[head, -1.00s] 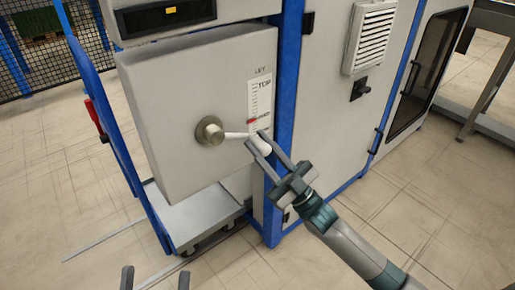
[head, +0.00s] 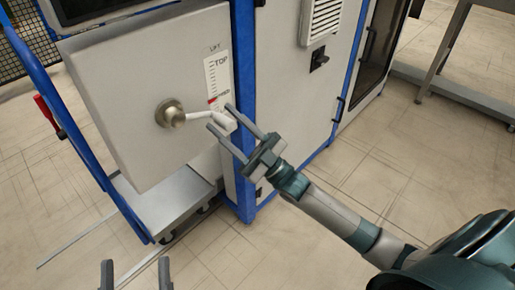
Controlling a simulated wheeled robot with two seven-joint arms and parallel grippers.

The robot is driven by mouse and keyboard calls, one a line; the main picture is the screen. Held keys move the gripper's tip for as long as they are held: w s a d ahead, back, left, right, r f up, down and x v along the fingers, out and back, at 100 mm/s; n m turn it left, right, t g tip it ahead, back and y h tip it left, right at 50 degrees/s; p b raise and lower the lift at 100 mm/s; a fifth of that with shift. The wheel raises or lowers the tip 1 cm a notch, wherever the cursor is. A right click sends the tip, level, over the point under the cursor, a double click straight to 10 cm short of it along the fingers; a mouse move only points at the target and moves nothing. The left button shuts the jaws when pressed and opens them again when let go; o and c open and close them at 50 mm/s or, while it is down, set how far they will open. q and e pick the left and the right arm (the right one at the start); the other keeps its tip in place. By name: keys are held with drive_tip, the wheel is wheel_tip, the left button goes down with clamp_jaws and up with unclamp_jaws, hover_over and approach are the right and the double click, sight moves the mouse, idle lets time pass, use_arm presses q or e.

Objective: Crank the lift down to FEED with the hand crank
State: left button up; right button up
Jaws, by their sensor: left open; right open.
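The hand crank's round hub (head: 169,112) sits on the front of the grey lift box (head: 135,75). Its arm points right and ends in a pale handle (head: 222,122). The lift scale (head: 214,78) beside it reads LIFT and TOP, with a red marker (head: 213,100) in its lower part; the lower label is hard to read. My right gripper (head: 219,118) is open, its two fingers reaching around the handle; I cannot tell if they touch it. My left gripper (head: 136,270) is open and empty at the bottom edge, with only its fingertips showing.
A blue-framed cart (head: 165,190) stands below and left of the box. A blue post (head: 243,110) and a grey cabinet (head: 285,100) with a vent and black switch (head: 318,60) are right of the crank. Open tiled floor lies in front.

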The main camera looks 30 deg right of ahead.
use_arm(q)
drive_tip(key=shift+s+a+r+t, duration=0.1)
drive_tip(key=shift+s+r+t, duration=0.3)
drive_tip(key=shift+r, duration=0.15)
use_arm(e)
drive_tip(key=v, duration=1.6)
drive_tip(key=shift+s+d+f, duration=0.2)
drive_tip(key=shift+s+f, duration=0.05)
drive_tip(key=shift+a, duration=0.1)
idle(0.4)
